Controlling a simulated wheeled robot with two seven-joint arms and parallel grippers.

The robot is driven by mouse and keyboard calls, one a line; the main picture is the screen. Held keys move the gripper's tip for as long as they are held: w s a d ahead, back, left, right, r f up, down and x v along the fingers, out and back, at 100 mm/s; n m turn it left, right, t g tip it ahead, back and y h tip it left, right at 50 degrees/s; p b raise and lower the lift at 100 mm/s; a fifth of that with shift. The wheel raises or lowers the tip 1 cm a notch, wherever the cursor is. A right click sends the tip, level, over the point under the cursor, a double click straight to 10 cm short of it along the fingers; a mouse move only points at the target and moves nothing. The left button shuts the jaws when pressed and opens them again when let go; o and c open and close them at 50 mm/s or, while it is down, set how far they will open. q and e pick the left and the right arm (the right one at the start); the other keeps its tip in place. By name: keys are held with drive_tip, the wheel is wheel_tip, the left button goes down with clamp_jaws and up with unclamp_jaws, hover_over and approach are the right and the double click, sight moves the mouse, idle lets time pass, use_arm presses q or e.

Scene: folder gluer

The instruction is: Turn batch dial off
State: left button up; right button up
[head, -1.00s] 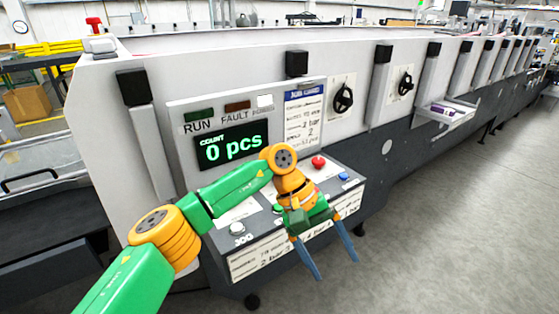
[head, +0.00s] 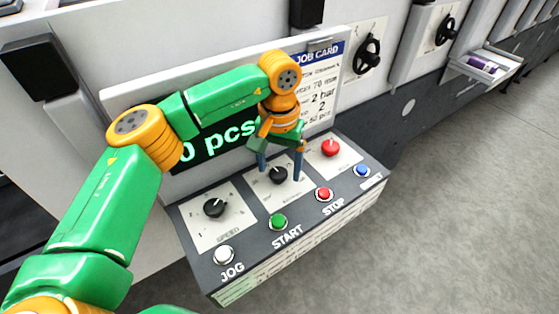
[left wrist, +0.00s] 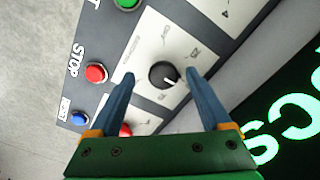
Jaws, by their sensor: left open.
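The batch dial, a black knob (head: 277,175) on a white label plate, is the middle of three controls on the sloping panel. It shows large in the left wrist view (left wrist: 164,75), with a white pointer mark toward the lower right of that picture. The small print around it is hard to read. My left gripper (head: 280,173) is open, pointing down, with one blue finger on each side of the dial. In the left wrist view the fingertips (left wrist: 161,77) flank the knob with gaps showing; contact cannot be told. My right gripper is out of view.
The speed dial (head: 214,208) is left of the batch dial and a red knob (head: 331,147) right of it. Along the front edge are the white jog (head: 224,254), green start (head: 279,222), red stop (head: 324,194) and blue (head: 361,170) buttons. The display (head: 190,150) rises behind.

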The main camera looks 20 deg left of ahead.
use_arm(q)
drive_tip(key=shift+w+a+f, duration=0.15)
drive_tip(key=shift+a+f, duration=0.1)
drive_tip(key=shift+f, duration=0.5)
drive_tip(key=shift+w+f, duration=0.2)
drive_tip(key=shift+w, duration=0.25)
drive_tip(key=shift+s+r, duration=0.1)
drive_tip(key=shift+s, duration=0.05)
clamp_jaws()
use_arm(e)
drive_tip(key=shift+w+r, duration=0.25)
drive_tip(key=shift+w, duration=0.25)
